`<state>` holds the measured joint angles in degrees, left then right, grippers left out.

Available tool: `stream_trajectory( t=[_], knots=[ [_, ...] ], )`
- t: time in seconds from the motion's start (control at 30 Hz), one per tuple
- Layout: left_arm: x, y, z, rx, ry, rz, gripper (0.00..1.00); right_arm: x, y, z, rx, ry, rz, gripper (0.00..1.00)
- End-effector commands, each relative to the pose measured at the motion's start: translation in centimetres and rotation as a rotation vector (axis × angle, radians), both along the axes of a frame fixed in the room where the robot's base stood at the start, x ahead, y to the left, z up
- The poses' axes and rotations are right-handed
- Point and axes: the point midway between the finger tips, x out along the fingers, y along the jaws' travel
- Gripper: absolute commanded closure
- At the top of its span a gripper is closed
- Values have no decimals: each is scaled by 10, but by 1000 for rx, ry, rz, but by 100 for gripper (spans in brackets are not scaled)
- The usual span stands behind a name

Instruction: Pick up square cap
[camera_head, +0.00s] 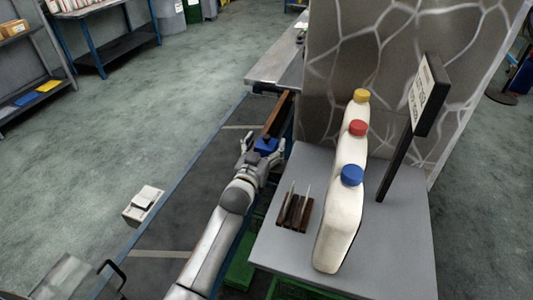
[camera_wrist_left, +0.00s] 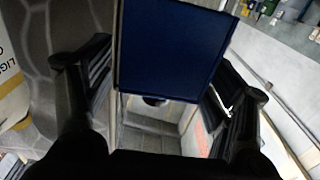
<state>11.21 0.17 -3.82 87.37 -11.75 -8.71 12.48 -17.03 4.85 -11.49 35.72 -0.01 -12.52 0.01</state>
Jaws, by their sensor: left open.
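The square cap appears to be the blue square block (camera_head: 266,146) just past my left gripper in the head view. In the left wrist view the blue square (camera_wrist_left: 172,48) is large and near, between the two fingers at their far end. My left gripper (camera_head: 262,150) is open, with one finger on each side of the blue piece. I cannot tell whether a finger touches it. A grey opening or box shows below the blue piece in the wrist view. My right gripper is not in view.
A white box (camera_head: 143,205) lies left of my arm.

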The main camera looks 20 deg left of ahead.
Motion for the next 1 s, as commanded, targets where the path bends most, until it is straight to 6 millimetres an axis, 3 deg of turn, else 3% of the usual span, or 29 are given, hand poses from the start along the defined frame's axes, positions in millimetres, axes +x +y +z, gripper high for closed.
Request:
stream_trajectory(
  t=[0.37,0.73,1.0],
  knots=[
    [10,-1,0,-1,1,0,24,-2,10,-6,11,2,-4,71],
    [9,-1,0,-1,1,0,71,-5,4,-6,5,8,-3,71],
    [9,-1,4,-1,-1,0,72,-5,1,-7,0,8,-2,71]
  ],
)
